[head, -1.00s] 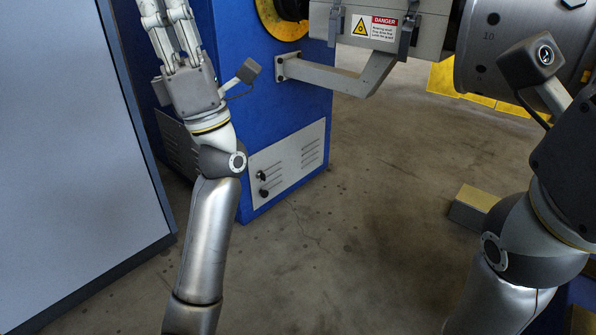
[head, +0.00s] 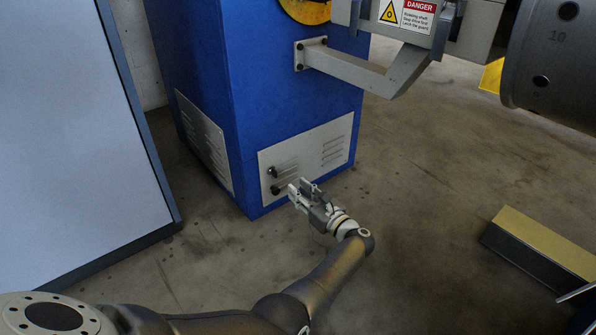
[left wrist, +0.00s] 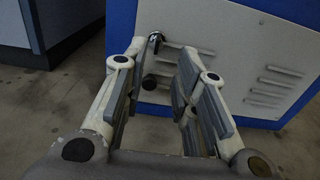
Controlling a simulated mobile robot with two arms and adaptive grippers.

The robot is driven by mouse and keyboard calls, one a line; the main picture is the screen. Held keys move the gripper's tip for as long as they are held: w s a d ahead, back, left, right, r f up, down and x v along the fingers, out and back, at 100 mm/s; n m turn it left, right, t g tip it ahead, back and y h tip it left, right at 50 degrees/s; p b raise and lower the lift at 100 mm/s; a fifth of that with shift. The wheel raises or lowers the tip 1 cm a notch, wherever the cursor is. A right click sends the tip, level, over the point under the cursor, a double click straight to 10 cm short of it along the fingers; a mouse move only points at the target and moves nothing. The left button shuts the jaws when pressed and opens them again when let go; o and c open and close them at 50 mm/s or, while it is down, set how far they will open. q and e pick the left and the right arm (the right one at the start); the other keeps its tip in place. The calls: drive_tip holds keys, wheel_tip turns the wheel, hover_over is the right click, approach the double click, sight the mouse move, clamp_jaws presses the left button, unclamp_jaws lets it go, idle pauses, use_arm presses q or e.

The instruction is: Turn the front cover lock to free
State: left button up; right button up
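The front cover (head: 308,153) is a light grey louvred panel low on the blue cabinet. In the head view it carries two small dark fittings at its left edge, an upper one (head: 272,171) and a lower one (head: 275,190). In the left wrist view the upper fitting (left wrist: 155,38) looks shiny with a bar to the right, and the lower one (left wrist: 149,82) is a round black knob; which is the lock is not marked. My left gripper (head: 300,187) points at them, fingers apart and empty; both fittings show between the fingers (left wrist: 161,52). My right gripper is out of view.
A grey bracket arm (head: 360,72) and a guard with a danger label (head: 408,15) overhang at upper right. A large pale panel (head: 80,130) stands at left. A yellow-topped block (head: 545,240) lies on the floor at right. The floor before the cabinet is clear.

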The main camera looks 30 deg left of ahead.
sight(276, 172)
use_arm(q)
drive_tip(key=b+x, duration=0.1)
drive_tip(key=x, duration=0.2)
drive_tip(key=b+x, duration=0.1)
drive_tip(key=x, duration=0.2)
drive_tip(key=b+x, duration=0.2)
drive_tip(key=x, duration=0.1)
drive_tip(key=shift+a+f, duration=0.3)
drive_tip(key=shift+a, duration=0.05)
drive_tip(key=shift+w+a+r, duration=0.1)
drive_tip(key=shift+w+a, duration=0.15)
drive_tip(key=shift+a, duration=0.2)
clamp_jaws()
